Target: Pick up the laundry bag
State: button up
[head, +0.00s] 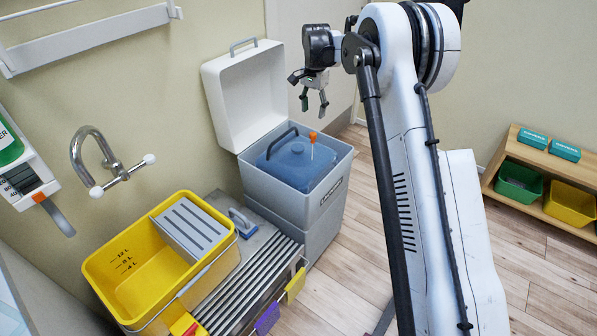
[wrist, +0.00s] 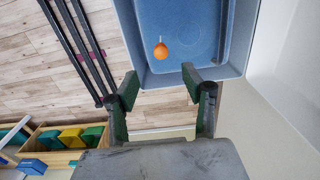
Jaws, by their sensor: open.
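I cannot make out a laundry bag in either view. My gripper (head: 314,108) is open and empty, high in the air near the right side of a grey box with its white lid raised. In the wrist view its two fingers (wrist: 158,84) are spread apart with nothing between them.
The grey box (head: 313,214) holds a blue lidded insert (head: 285,168). A yellow tub (head: 120,265) stands on a ribbed metal drainer (head: 245,290). A wooden shelf (head: 510,145) with green and yellow bins is at right. Wooden floor (head: 350,250) is clear between.

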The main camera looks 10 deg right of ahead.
aim_at(313, 133)
notch_tip(313, 133, down, 7)
jog(key=shift+f+b, duration=0.15)
jog(key=shift+b, duration=0.4)
jog(key=shift+w+d+f+b, duration=0.1)
jog(key=shift+f+b, duration=0.25)
jog(key=shift+f, duration=1)
jog(key=shift+w+d+f+b, duration=0.1)
jog(key=shift+f+b, duration=0.2)
jog(key=shift+f, duration=1)
grip_shut()
